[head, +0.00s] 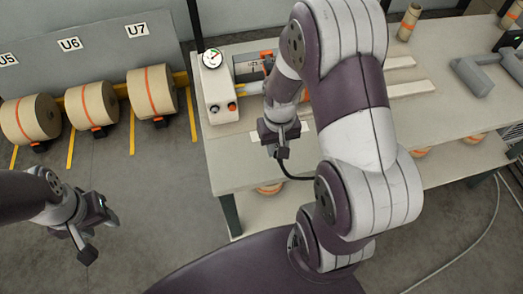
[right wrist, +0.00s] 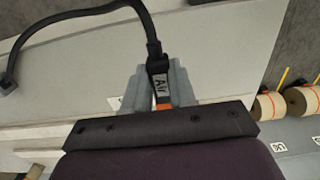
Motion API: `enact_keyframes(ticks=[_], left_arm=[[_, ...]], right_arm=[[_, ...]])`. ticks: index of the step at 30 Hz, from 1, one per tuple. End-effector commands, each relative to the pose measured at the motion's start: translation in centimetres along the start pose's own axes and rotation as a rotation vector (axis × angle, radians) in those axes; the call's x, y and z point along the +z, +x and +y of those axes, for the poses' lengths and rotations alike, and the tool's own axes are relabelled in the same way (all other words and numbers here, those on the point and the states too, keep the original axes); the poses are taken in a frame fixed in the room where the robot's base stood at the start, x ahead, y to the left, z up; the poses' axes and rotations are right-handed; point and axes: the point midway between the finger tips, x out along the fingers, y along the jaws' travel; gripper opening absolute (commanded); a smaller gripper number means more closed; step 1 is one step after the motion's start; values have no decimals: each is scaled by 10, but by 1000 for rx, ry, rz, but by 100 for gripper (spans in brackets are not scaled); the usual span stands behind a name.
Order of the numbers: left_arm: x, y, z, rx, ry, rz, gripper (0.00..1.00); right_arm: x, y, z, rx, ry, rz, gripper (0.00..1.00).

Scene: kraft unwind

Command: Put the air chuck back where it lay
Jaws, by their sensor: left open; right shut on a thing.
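My right gripper (head: 280,140) is above the near left part of the workbench (head: 235,160). In the head view the chuck is mostly hidden by the gripper, and the hose (head: 298,177) trails over the bench edge. My left gripper (head: 98,228) is open and empty over the floor at left.
A white box with a gauge and buttons (head: 215,90) stands at the bench's left end, beside a grey labelled unit (head: 250,66). Kraft rolls (head: 90,105) line the floor at left.

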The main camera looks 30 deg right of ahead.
Motion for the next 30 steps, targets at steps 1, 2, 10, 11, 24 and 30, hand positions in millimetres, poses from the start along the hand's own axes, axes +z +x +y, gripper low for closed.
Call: enact_keyframes(ticks=[1, 2, 10, 11, 24, 30], left_arm=[[0, -2, 0, 0, 0, 0, 47], [0, -2, 0, 0, 0, 0, 47], [0, -4, 0, 0, 0, 0, 47], [-1, -5, 0, 0, 0, 0, 47], [0, -2, 0, 0, 0, 0, 47], [0, -3, 0, 0, 0, 0, 47]], right_arm=[[-7, 6, -9, 0, -5, -1, 0], [-11, 10, -13, 0, -5, -1, 0], [-21, 44, -26, 0, 2, -4, 0], [-21, 49, -26, 0, 2, -3, 0], [-22, 64, -26, 0, 2, 1, 0], [-22, 64, -25, 0, 1, 1, 50]])
